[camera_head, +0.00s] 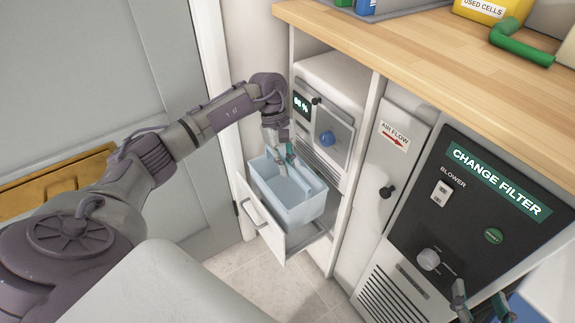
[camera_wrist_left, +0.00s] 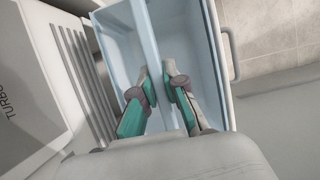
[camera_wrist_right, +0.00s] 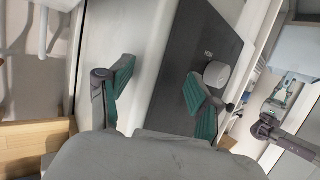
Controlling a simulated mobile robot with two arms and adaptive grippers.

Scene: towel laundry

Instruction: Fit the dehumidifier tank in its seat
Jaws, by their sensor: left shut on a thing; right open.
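The light blue dehumidifier tank (camera_head: 297,212) sits in a pulled-out white drawer (camera_head: 281,238) below the dehumidifier (camera_head: 328,112). The tank has a bar across its middle, which also shows in the left wrist view (camera_wrist_left: 143,30). My left gripper (camera_head: 283,163) reaches down into the tank from above and is shut on that bar, one finger on each side. My right gripper (camera_head: 482,303) is open and empty at the lower right, in front of the blower panel. The drawer floor under the tank is mostly hidden.
The dehumidifier stands in a cabinet bay under a wooden worktop (camera_head: 420,45). To the right are an air flow panel (camera_head: 389,150) and a dark blower panel (camera_head: 480,190) with a knob (camera_head: 428,260). A grey door (camera_head: 80,75) stands at left. The tiled floor (camera_head: 290,290) is clear.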

